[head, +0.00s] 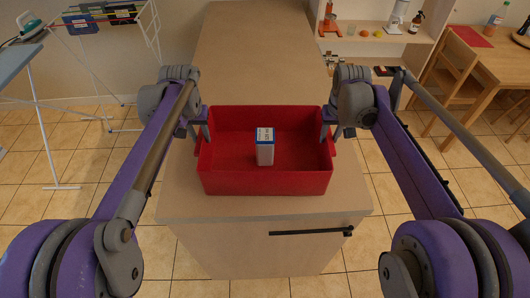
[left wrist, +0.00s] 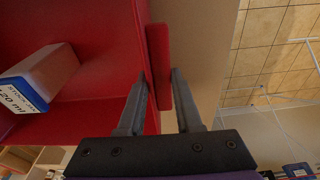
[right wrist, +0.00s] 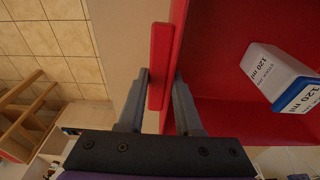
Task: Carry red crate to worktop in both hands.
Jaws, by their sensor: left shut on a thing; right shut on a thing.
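The red crate (head: 266,182) is over the near end of the worktop (head: 262,60), upright and level; I cannot tell whether its base touches the top. A white box with a blue end (head: 265,147) stands inside it, near the middle. My left gripper (head: 204,130) is shut on the crate's left side; in the left wrist view its fingers (left wrist: 157,95) straddle the red handle and wall. My right gripper (head: 328,130) is shut on the right side; in the right wrist view its fingers (right wrist: 162,95) straddle the handle there. The box also shows in the right wrist view (right wrist: 275,75).
The worktop is bare behind the crate. A black bar handle (head: 312,232) is on its front face. A drying rack (head: 105,40) stands at the back left, a wooden table with chairs (head: 485,60) at the right, and shelves (head: 370,30) at the back right.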

